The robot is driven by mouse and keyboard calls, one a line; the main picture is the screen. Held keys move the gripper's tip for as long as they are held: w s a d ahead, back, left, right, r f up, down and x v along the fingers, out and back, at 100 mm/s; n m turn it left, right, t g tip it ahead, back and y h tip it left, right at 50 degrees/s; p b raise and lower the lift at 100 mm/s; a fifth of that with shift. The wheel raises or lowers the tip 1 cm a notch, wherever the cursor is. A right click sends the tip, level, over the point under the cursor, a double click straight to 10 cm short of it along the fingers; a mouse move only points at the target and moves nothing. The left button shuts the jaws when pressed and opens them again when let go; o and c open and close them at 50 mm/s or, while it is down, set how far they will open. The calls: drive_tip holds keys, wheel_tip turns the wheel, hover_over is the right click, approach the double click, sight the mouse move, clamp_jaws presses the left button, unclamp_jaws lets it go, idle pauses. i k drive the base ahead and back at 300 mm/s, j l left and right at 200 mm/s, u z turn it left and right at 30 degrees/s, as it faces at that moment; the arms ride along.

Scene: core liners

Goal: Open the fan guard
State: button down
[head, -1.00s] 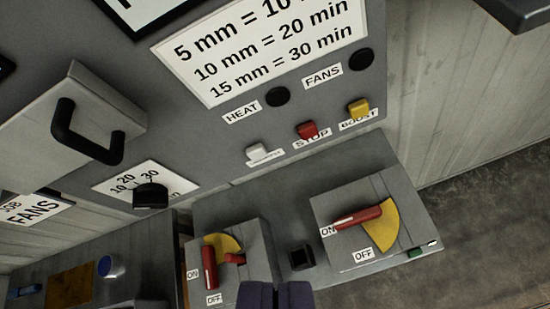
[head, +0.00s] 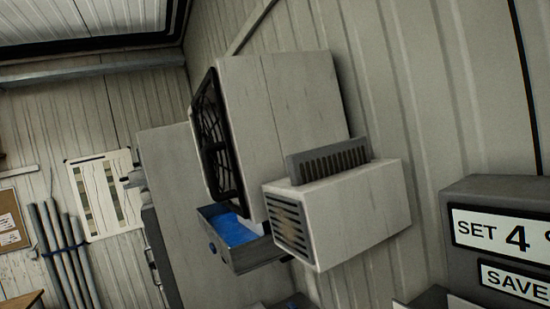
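The fan guard (head: 214,140), a black square frame with a curved grille, shows steeply from the side in the head view. It lies along the left face of a pale box (head: 300,115) on the corrugated wall. It looks close against that face, but I cannot tell whether it is latched. No handle on it is clear at this angle. My gripper is not in this view, so its place relative to the guard and its opening are hidden.
A smaller pale box (head: 360,215) with a slatted front and a grey comb-like plate (head: 328,160) sits before the fan box. An open drawer (head: 262,256) with blue contents is below. Grey pipes (head: 68,255) stand at left; a sign box (head: 500,190) is at right.

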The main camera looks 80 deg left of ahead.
sight(209, 149)
drive_tip(key=u, duration=2.25)
